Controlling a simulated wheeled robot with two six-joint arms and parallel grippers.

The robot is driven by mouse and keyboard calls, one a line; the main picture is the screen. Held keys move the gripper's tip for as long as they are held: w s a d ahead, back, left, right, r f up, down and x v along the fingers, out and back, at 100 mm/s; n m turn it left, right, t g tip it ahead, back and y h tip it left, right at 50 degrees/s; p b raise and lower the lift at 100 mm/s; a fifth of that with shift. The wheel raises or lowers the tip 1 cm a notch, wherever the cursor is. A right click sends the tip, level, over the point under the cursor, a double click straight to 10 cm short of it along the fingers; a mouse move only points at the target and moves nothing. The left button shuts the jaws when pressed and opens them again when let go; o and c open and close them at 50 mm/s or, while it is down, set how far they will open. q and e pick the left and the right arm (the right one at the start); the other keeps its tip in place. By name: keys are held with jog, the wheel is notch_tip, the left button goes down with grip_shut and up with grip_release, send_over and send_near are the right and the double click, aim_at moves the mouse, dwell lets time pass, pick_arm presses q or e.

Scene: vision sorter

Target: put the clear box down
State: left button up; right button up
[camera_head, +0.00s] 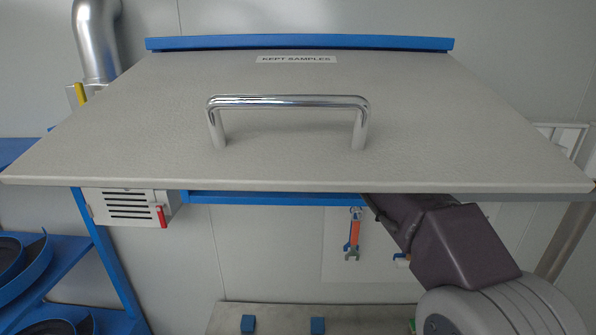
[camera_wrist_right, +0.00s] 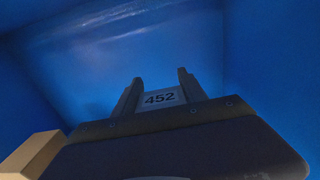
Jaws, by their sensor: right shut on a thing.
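In the right wrist view, my right gripper (camera_wrist_right: 160,76) is shut on the clear box (camera_wrist_right: 160,98). The box's white label reading 452 shows between the two fingers. The rest of the box is see-through and hard to make out against the dark blue walls around it; I cannot tell whether it touches the floor below. In the head view my right arm reaches under the grey panel marked KEPT SAMPLES (camera_head: 296,59), which hides the right gripper and the box. My left gripper is in neither view.
The grey panel has a chrome handle (camera_head: 288,101) and a blue strip (camera_head: 300,43) along its back. Blue walls (camera_wrist_right: 270,60) close in around the right gripper. A tan block (camera_wrist_right: 35,155) stands close at its lower left. Blue trays (camera_head: 30,268) stand at the far left.

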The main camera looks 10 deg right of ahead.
jog(key=f+b, duration=0.1)
jog(key=f, duration=0.1)
jog(key=f+b, duration=0.3)
jog(key=f, duration=0.1)
jog(key=shift+w+d+f+b, duration=0.3)
jog(key=shift+w+b, duration=0.05)
jog(key=shift+w, duration=0.05)
jog(key=shift+f, duration=0.15)
jog(key=shift+s+a, duration=0.1)
jog(key=f+b, duration=0.3)
jog(key=shift+s+f, duration=0.2)
jog(key=shift+f, duration=0.05)
jog(key=shift+w+r, duration=0.1)
jog(key=shift+w, duration=0.05)
jog(key=o, duration=1.4)
jog(key=shift+c, duration=0.2)
